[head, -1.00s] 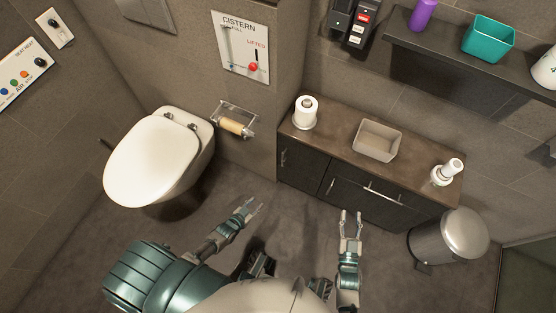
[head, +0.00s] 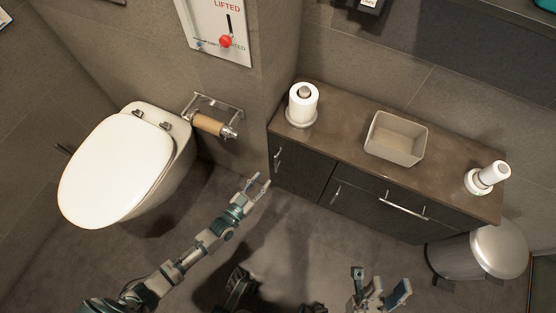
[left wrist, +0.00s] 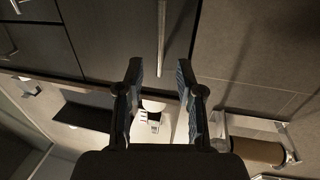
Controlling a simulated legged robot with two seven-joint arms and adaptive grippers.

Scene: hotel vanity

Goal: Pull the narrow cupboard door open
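The narrow cupboard door (head: 305,172) is the dark left-hand door of the vanity, and it is shut. Its upright metal handle (head: 278,158) sits near the door's left edge. In the left wrist view the handle (left wrist: 161,38) lies just beyond and between the fingertips, with the dark door panel (left wrist: 108,38) beside it. My left gripper (head: 257,184) is open and empty, in front of the door and a little below the handle. It also shows open in the left wrist view (left wrist: 159,72). My right gripper (head: 380,284) is open and empty, low in front of the wider cupboard.
The counter (head: 345,135) carries a toilet roll on a stand (head: 302,104), a beige bin (head: 396,140) and a white bottle (head: 487,178). A toilet (head: 118,175) and a wall roll holder (head: 212,122) are on the left. A metal pedal bin (head: 485,253) stands right.

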